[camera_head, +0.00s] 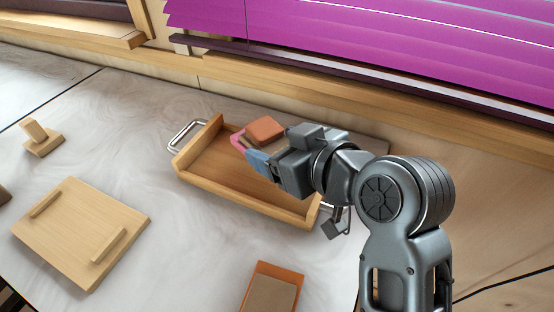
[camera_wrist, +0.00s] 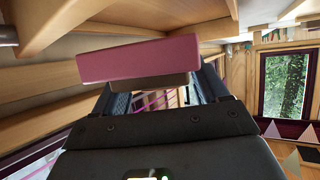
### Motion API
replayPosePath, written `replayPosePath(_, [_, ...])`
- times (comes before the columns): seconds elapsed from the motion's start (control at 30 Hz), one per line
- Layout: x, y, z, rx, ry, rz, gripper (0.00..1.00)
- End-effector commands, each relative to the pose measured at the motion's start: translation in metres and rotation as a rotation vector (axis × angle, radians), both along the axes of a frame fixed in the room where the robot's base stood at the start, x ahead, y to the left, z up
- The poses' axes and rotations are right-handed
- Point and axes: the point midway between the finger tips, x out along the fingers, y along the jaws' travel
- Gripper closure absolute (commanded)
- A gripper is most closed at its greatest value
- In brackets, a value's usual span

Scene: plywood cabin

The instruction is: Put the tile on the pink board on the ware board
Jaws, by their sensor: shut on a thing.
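A pink board (camera_head: 237,139) shows as a narrow strip at the tip of my gripper, over the wooden tray; the arm hides much of it. In the wrist view, which looks upside down, the pink board (camera_wrist: 138,60) spans the gap between the fingers. A dark brown tile (camera_wrist: 150,84) lies against it, between the fingers. My gripper (camera_head: 250,152), reaching in from the right, is shut on this tile. The ware board (camera_head: 80,235), pale wood with two raised strips, lies at left, clear of objects.
The wooden tray (camera_head: 190,184) with metal handles has raised walls around my gripper. An orange-brown block (camera_head: 265,130) is just beyond the gripper. An orange board (camera_head: 257,279) with a brown tile (camera_head: 270,295) lies in front. A wooden piece (camera_head: 42,140) stands at left. Counter between is free.

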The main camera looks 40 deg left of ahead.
Motion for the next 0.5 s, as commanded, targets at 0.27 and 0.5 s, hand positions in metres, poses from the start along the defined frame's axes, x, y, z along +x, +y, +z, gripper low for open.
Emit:
replayPosePath(0.27, [0.001,0.005,-0.018,0.0,0.002,0.0,0.72])
replayPosePath(0.5, [0.002,0.005,-0.042,0.001,-0.001,-0.001,0.72])
